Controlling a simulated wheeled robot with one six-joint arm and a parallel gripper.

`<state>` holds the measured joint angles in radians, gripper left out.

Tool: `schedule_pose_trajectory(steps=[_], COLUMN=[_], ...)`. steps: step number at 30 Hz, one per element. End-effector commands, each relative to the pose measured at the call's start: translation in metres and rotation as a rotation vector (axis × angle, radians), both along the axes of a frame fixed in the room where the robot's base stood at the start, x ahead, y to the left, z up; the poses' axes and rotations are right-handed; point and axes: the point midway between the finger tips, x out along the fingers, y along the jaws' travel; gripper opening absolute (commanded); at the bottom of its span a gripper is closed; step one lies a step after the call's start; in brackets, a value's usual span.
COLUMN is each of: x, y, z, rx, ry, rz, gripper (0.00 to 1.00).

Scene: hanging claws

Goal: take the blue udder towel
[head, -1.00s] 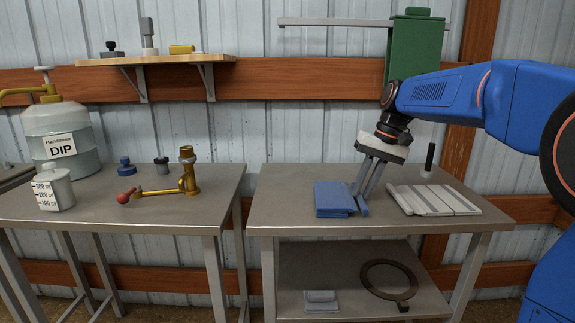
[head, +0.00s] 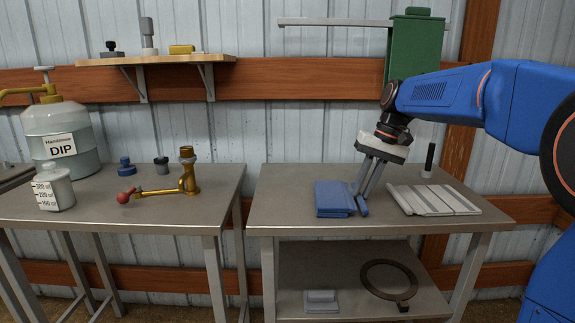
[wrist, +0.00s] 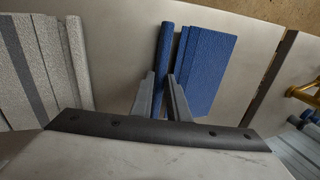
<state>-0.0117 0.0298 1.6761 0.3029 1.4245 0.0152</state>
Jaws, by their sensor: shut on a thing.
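My gripper (head: 359,196) points down at the right-hand table, just right of a folded blue stack (head: 333,198). Its two grey fingers are shut on a narrow blue udder towel (wrist: 163,62), which stands on edge between them in the wrist view. The blue stack (wrist: 208,68) lies close beside it, on the right in the wrist view, with a thin gap between. In the head view the fingers hide most of the held towel, and I cannot tell whether it touches the tabletop.
Grey and white striped cloths (head: 434,200) lie to the right of my gripper. A black-topped stick (head: 429,160) stands behind them. A green box (head: 413,50) hangs above the table. A brass fitting (head: 187,171) and a dip jug (head: 60,135) stand on the left table.

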Motion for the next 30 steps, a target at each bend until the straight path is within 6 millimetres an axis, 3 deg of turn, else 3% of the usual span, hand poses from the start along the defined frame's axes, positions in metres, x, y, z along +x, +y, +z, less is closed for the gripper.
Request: schedule_pose_trajectory(steps=[30], x=[0.000], y=[0.000], z=[0.015], rx=[0.000], ry=[0.000], rz=[0.000], gripper=[0.00])
